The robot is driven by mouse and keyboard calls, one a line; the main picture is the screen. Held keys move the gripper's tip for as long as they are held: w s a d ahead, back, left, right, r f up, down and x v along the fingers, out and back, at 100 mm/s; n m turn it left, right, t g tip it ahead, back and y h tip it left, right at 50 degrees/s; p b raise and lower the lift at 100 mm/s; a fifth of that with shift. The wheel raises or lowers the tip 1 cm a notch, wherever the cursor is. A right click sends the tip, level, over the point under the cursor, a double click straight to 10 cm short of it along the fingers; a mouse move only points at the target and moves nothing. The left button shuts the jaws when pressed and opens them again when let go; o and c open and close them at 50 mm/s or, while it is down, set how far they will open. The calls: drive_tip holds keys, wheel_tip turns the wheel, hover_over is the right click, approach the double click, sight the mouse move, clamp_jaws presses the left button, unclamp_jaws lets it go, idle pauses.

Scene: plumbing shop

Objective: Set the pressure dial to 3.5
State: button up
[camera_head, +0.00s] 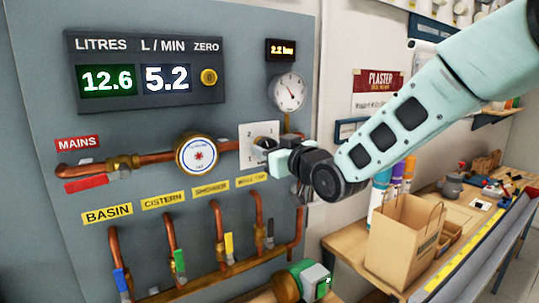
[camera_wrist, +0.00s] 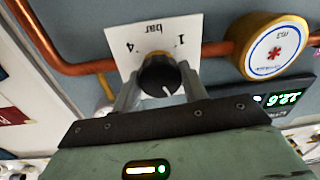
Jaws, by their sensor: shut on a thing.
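The pressure dial (camera_wrist: 160,75) is a dark round knob with a white pointer line, on a white scale plate (camera_wrist: 128,33). In the wrist view the plate appears upside down, with "bar", "1" and "4" readable. My gripper (camera_wrist: 161,82) has one finger on each side of the knob and is shut on it. In the head view the plate (camera_head: 246,133) shows beside my gripper (camera_head: 273,154), which hides most of the knob. The small display (camera_head: 281,50) reads 2.2 bar. A round white gauge (camera_head: 288,92) sits below it.
A copper pipe with a round water meter (camera_head: 197,155) runs left of the dial. Valves with coloured levers (camera_head: 179,261) are below. A digital panel (camera_head: 145,75) reads 12.6 and 5.2. A bench with a paper bag (camera_head: 402,240) stands at the right.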

drive_tip(key=shift+f+m+t+h+b, duration=0.1)
drive_tip(key=shift+m+t+h+b, duration=0.15)
drive_tip(key=shift+m+b, duration=5.05)
drive_tip(key=shift+f+m+t+h+b, duration=0.15)
drive_tip(key=shift+m+t+b, duration=0.1)
drive_tip(key=shift+m+b, duration=5)
drive_tip(key=shift+r+m+p, duration=0.1)
drive_tip(key=shift+m+p, duration=1)
drive_tip(key=shift+m, duration=0.15)
drive_tip(key=o, duration=1)
drive_tip(key=shift+s+d, duration=0.1)
drive_tip(key=shift+d, duration=0.05)
